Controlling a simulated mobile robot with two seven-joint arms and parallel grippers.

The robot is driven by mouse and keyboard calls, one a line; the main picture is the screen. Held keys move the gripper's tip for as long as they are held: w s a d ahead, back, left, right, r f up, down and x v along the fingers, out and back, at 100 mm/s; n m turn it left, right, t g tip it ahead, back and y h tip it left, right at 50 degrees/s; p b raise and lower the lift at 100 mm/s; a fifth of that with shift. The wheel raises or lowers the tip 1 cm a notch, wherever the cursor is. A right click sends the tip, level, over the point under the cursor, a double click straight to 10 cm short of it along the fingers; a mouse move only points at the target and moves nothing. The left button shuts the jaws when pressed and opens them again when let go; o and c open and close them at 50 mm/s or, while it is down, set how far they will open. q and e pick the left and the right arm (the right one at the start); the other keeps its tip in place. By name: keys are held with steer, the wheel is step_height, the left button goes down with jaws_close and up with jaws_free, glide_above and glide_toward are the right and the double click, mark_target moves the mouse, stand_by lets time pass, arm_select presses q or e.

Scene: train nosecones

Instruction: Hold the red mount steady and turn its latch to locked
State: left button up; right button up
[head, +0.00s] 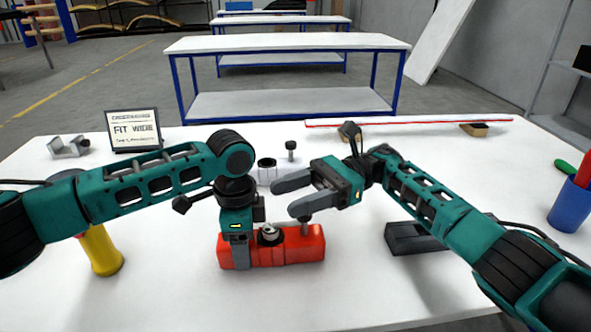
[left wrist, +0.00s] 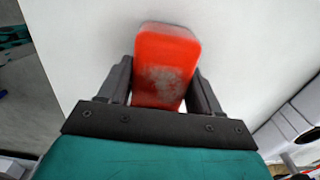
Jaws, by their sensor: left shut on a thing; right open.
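The red mount (head: 290,247) lies on the white table in front of me, a long red block with a round metal fitting (head: 269,232) on top. A dark knob-topped piece (head: 305,222) stands at its right part, partly behind my right gripper's lower finger. My left gripper (head: 238,255) points down and is shut on the mount's left end. In the left wrist view the red mount (left wrist: 165,65) sits between both fingers, its top scuffed grey. My right gripper (head: 290,195) is open and empty, above and behind the mount, fingers pointing left. I cannot tell the latch's position.
A white ring-like part (head: 266,171) and a small dark knob (head: 291,148) stand behind the grippers. A yellow cylinder (head: 103,250) is at left, a dark block (head: 413,238) at right, and a blue cup (head: 572,203) at far right.

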arm_select(q)
steer(key=shift+f, duration=0.1)
arm_select(e)
step_height(320, 180, up, 5)
steer(key=shift+r, duration=0.2)
arm_select(q)
steer(key=o, duration=1.2)
steer(key=shift+o, duration=0.2)
